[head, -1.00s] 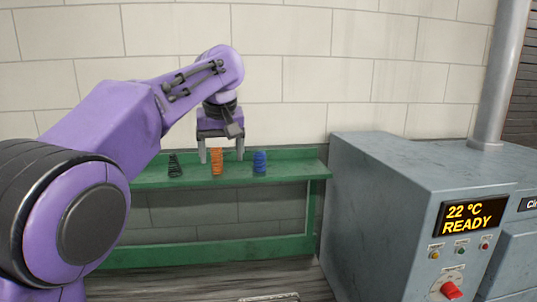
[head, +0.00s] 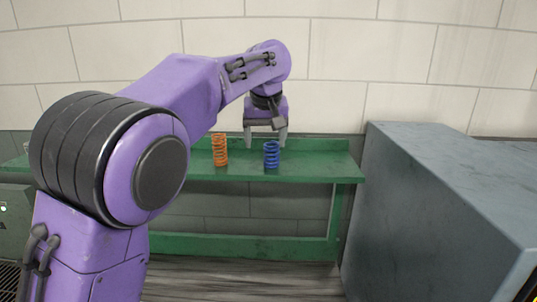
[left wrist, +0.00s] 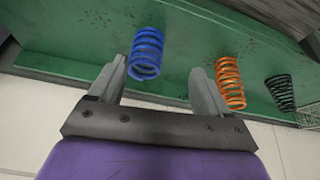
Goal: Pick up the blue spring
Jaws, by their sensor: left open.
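The blue spring (head: 271,155) stands upright on the green shelf (head: 315,170), near its right end. My left gripper (head: 266,140) is open, with its fingers pointing down, just above and behind the blue spring. In the left wrist view the blue spring (left wrist: 146,53) shows beyond the open fingers (left wrist: 158,82), nearer the left finger. Nothing is between the fingertips that I can make out. My right gripper is not in view.
An orange spring (head: 220,151) stands left of the blue one. A black spring (left wrist: 280,92) shows past it in the left wrist view, with a wire basket (left wrist: 308,115) beside it. A grey machine (head: 440,200) stands right of the shelf. A tiled wall is behind.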

